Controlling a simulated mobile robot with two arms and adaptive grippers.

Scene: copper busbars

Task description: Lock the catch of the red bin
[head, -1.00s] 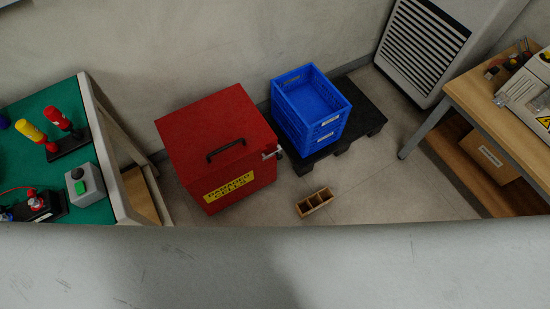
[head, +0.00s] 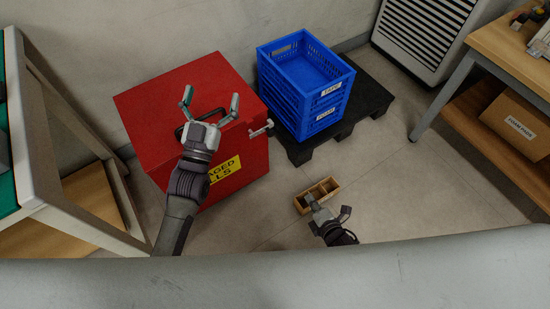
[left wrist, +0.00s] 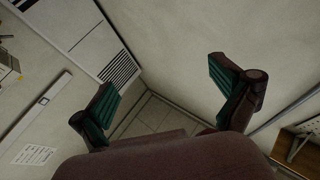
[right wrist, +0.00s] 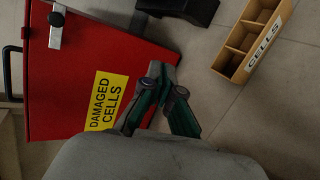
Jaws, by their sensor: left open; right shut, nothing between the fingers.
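The red bin (head: 150,112) stands on the floor left of centre in the head view, with its lid down. Its metal catch (head: 262,129) is on the right side near the lid edge. In the right wrist view the catch (right wrist: 56,32) is a metal strip with a dark knob; I cannot tell whether it is locked. My left gripper (head: 211,98) is open and empty, in front of the lid and its black handle in the head view. My right gripper (head: 328,210) is shut and empty, right of the bin and apart from the catch. It also shows in the right wrist view (right wrist: 165,75).
A blue crate (head: 312,92) stands on a black pallet (head: 372,98) right of the bin. A small wooden box (head: 328,187) marked CELLS lies on the floor near my right gripper. Tables stand at left and right. Some floor right of the bin is clear.

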